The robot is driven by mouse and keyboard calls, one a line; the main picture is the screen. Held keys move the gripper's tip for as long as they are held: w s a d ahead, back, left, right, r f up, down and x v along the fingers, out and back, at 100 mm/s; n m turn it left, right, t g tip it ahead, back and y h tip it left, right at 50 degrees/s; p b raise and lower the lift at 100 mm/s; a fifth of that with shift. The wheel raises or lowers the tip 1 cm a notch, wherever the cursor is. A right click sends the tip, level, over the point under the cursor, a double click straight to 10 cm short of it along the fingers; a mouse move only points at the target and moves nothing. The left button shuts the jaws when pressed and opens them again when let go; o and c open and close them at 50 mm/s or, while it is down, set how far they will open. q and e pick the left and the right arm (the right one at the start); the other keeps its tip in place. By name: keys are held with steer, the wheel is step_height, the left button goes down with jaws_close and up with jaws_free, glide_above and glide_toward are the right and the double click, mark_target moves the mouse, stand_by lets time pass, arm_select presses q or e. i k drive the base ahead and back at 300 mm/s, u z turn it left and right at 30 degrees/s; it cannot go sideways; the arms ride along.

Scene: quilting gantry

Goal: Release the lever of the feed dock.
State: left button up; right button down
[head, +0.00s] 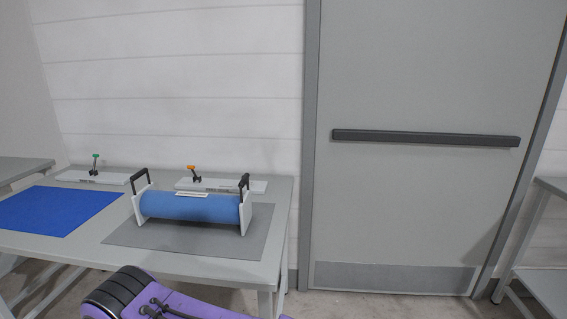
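Two flat white docks lie along the back of the grey table. The left dock (108,178) carries a lever with a green knob (95,156). The right dock (250,186) carries a lever with an orange knob (191,168). Both levers stand roughly upright, with dark stems. The dock labels are too small to read, so I cannot tell which is the feed dock. A blue roll (190,207) between white end plates with black handles stands in front of the right dock and hides part of it. Neither of my grippers is in view.
The roll stands on a grey mat (248,243). A blue mat (60,210) lies on the left of the table (105,222). A grey door with a black push bar (425,138) is at the right. Another table (545,290) stands at the far right.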

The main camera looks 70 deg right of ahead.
mark_target(193, 168)
steer(key=z, duration=1.05)
